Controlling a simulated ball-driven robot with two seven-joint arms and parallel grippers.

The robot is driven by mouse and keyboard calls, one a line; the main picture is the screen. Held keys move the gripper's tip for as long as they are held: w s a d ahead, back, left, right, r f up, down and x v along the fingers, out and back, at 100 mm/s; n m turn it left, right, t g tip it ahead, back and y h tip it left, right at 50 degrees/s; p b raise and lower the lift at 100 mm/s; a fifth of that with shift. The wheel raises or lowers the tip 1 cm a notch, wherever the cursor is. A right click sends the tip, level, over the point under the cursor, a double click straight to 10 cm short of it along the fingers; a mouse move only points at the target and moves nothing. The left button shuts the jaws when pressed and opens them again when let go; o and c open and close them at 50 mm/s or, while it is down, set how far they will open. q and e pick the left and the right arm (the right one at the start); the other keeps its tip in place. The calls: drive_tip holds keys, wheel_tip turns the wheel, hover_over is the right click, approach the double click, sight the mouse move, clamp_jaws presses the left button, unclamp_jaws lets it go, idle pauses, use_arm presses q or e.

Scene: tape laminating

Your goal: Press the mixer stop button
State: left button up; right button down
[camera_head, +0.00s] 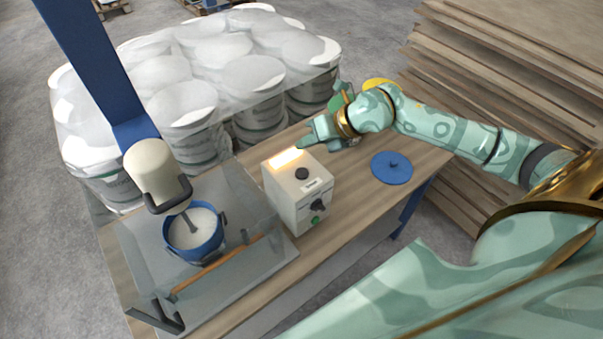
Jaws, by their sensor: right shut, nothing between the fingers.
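The mixer's control box (284,200) is pale and stands on the wooden table. Its top has a glowing lit panel (286,158) and a dark round button (302,173). Its front has a black knob (318,205) and a green button (316,220). I cannot tell which one is the stop button. My right gripper (302,145) is shut and empty, its tip just behind the box's top edge near the lit panel; I cannot tell whether it touches. The mixer (155,172) hangs over a blue bucket (193,232) with white contents. My left gripper is not in view.
A clear guard (235,262) surrounds the bucket. A blue lid (391,167) lies on the table (345,210) right of the box. Wrapped white buckets (210,75) stand behind, and stacked boards (500,60) at the right. The table front between box and lid is clear.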

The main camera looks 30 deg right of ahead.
drive_tip(key=b, duration=0.4)
hover_over(306, 174)
wheel_tip(306, 174, down, 6)
drive_tip(key=shift+r, duration=0.25)
drive_tip(key=shift+f+b, duration=0.4)
drive_tip(key=shift+f, duration=0.55)
idle(0.7)
drive_tip(key=shift+f, duration=0.8)
idle(0.6)
drive_tip(key=shift+r, duration=0.1)
drive_tip(key=shift+r+p, duration=0.75)
drive_tip(key=shift+r, duration=0.1)
